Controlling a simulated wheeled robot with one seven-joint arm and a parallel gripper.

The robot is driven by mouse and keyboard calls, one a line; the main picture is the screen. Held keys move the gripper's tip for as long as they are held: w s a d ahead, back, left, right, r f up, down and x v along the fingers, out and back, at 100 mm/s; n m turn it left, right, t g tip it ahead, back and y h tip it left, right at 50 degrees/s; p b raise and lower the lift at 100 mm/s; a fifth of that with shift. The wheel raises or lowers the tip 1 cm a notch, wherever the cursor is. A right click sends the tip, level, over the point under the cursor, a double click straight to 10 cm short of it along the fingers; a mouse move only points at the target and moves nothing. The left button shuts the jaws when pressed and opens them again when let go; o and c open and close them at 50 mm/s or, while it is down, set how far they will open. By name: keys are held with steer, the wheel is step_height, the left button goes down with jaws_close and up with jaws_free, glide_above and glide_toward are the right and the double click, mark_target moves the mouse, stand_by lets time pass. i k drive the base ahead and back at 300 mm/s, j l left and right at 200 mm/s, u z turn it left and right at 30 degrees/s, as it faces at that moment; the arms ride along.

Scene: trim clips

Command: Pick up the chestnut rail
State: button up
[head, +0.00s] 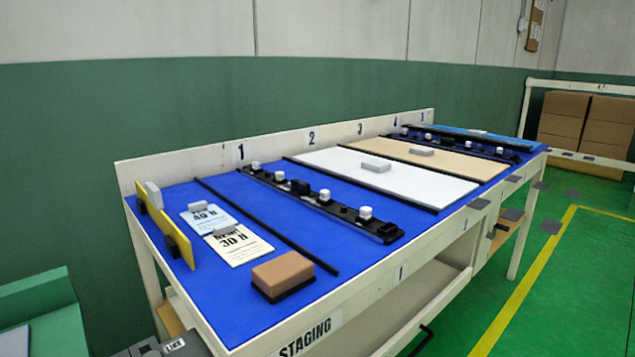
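I cannot make out a long chestnut-coloured rail in the head view. A brown block with a dark base (283,273) sits at the near front edge of the blue table top. A long black rail (335,207) with several small white pieces on it lies in the section between numbers 1 and 2. A similar dark rail (465,142) lies toward the far end. My gripper is not in view.
The table's blue top (330,250) has thin black dividers. A white panel (385,180) and a tan panel (433,154) lie between the rails. Two cards (238,245) and a yellow board (176,240) are at the left. Green floor (560,290) is open at right.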

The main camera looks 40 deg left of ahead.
mark_target(361, 221)
steer(key=i+u, duration=0.4)
steer(key=i+l+u, duration=0.2)
steer(key=u, duration=0.25)
steer(key=i+l+u, duration=0.55)
steer(key=u, duration=0.25)
